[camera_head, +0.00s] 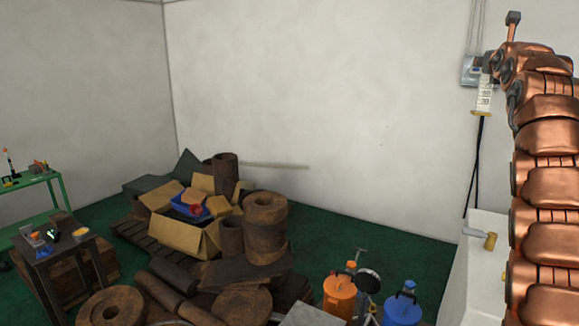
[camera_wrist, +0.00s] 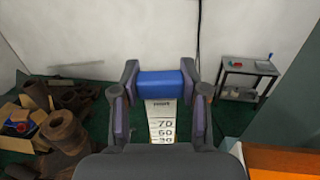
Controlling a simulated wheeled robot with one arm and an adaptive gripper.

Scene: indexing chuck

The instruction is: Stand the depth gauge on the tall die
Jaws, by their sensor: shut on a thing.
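My gripper (camera_wrist: 160,86) is shut on the blue upper part of the depth gauge (camera_wrist: 161,122). Its fingers press on both sides of the blue block, and a white scale with black numbers extends from it. In the head view the depth gauge (camera_head: 484,98) shows as a white marked strip hanging upright in the air at the right, against the wall and beside my copper-coloured arm. The gripper itself is mostly hidden there by the arm. I cannot pick out the tall die in either view.
A white cabinet (camera_head: 485,262) with a mallet (camera_head: 490,241) on it stands below the gauge. Left are a dark table (camera_head: 58,246) with small items and a green cart (camera_head: 36,180). Pipes and boxes fill the middle floor. An orange canister (camera_head: 340,297) stands at the front.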

